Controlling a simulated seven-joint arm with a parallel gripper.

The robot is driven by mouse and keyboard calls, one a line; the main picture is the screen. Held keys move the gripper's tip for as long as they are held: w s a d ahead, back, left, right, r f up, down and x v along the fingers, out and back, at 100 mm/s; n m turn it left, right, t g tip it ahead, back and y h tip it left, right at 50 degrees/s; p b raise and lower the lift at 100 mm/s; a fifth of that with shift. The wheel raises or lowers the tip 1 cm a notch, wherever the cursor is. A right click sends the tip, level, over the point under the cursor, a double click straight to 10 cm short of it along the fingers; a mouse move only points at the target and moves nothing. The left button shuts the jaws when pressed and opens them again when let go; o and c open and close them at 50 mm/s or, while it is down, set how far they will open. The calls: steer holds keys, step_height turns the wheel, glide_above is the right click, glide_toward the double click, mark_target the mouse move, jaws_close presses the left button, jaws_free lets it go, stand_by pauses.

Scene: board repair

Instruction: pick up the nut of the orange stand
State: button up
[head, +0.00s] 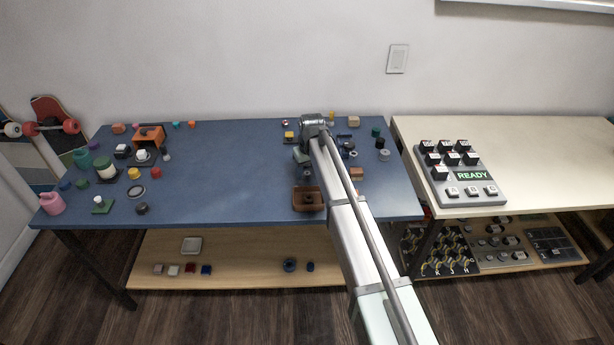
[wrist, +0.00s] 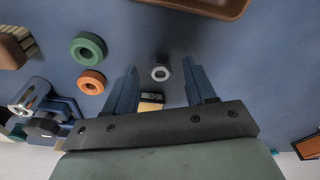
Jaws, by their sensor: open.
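A small silver nut (wrist: 160,73) with a dark hole lies on the blue table between the fingertips of my gripper (wrist: 160,66) in the wrist view. The gripper is open, with one dark blue finger on each side of the nut and a gap to it on both sides. In the head view my gripper (head: 303,157) is over the right half of the blue table, and I cannot make out the nut there. An orange stand-like block (head: 150,135) is at the back left of the table. An orange edge (wrist: 308,146) shows at the lower right in the wrist view.
A yellowish block with a dark label (wrist: 151,102) is just beyond the nut, partly behind my gripper's body. A green ring (wrist: 89,48) and an orange ring (wrist: 91,82) lie to the left. A brown tray (head: 309,209) is at the table's front. The table's middle (head: 235,170) is clear.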

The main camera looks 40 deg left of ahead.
steer(key=shift+f, duration=0.45)
steer(key=shift+c, duration=0.3)
jaws_close()
